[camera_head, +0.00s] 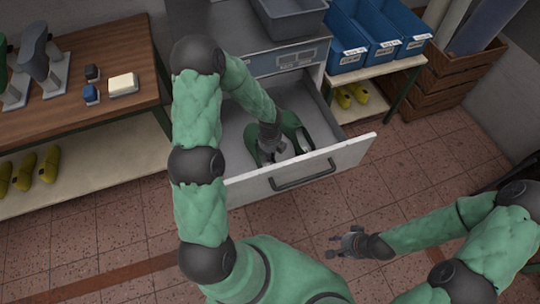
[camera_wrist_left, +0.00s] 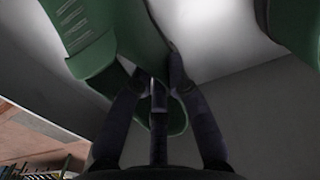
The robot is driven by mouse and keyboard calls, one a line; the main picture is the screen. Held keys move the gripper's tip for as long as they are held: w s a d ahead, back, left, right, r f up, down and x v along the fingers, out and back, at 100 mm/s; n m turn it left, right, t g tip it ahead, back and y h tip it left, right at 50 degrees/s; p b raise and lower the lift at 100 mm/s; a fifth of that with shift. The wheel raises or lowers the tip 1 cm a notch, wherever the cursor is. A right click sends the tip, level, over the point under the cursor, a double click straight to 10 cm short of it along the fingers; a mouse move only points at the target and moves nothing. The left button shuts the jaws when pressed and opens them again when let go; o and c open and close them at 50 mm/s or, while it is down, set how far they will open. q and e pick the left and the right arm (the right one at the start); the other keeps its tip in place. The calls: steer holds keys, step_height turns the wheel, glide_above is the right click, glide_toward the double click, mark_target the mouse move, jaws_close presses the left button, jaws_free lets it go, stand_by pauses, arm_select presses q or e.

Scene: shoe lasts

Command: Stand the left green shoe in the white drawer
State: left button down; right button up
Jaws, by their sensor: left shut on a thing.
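The white drawer (camera_head: 350,157) is pulled open below the grey cabinet. Two green shoes are inside it: the left green shoe (camera_head: 251,142) at the left of my gripper, the other green shoe (camera_head: 291,125) at its right. My left gripper (camera_head: 275,153) reaches down into the drawer and partly hides the shoes. In the left wrist view its fingers (camera_wrist_left: 160,88) are closed on green shoe material (camera_wrist_left: 145,45); another green shoe (camera_wrist_left: 300,25) is at the upper right. Whether the held shoe touches the drawer floor is unclear. My right gripper (camera_head: 345,243) is empty above the floor, fingers apart.
A wooden table (camera_head: 130,50) at the left bears grey-green shoe lasts (camera_head: 40,60) and small blocks. Yellow shoes (camera_head: 48,163) lie on the shelf below. Blue bins (camera_head: 350,40) and a grey tray (camera_head: 290,18) stand behind. Wooden crates (camera_head: 450,75) are at the right.

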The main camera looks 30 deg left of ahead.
arm_select(q)
steer(key=shift+f, duration=0.15)
steer(key=c, duration=1.2)
jaws_free()
step_height(320, 180, up, 12)
steer(key=p, duration=0.6)
steer(key=shift+p, duration=0.3)
